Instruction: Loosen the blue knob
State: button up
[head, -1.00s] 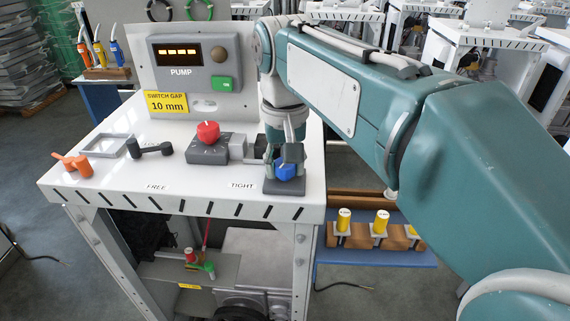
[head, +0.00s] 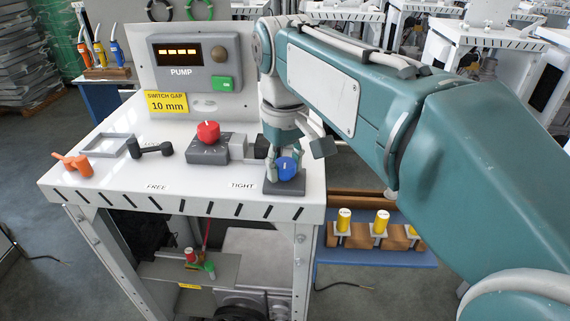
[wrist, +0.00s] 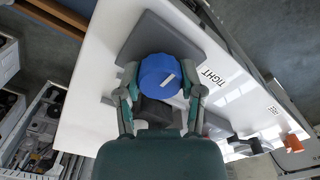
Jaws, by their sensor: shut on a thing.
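The blue knob (head: 287,170) sits on a dark grey base plate (head: 285,186) at the front right corner of the white table, right of the TIGHT label (head: 242,185). My gripper (wrist: 161,90) is shut on the knob, one finger on each side. In the wrist view the knob (wrist: 160,72) is round, with a short white mark on top. In the head view one finger is at the knob's left and another gripper part juts out to the right. The far side of the knob is partly hidden by my gripper.
Close left of my gripper is a grey block (head: 205,152) with a red knob (head: 208,131) and a sliding bar. A black handle (head: 150,149), an orange handle (head: 72,165) and a grey frame (head: 105,146) lie farther left. The PUMP panel (head: 190,60) stands behind.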

aim_at(283, 161)
jog(key=shift+f, duration=0.1)
jog(key=o, duration=1.2)
jog(key=shift+a, duration=0.1)
jog(key=shift+c, duration=0.2)
notch_tip(283, 161, up, 12)
jog(key=shift+a, duration=0.15)
jog(key=shift+w, duration=0.1)
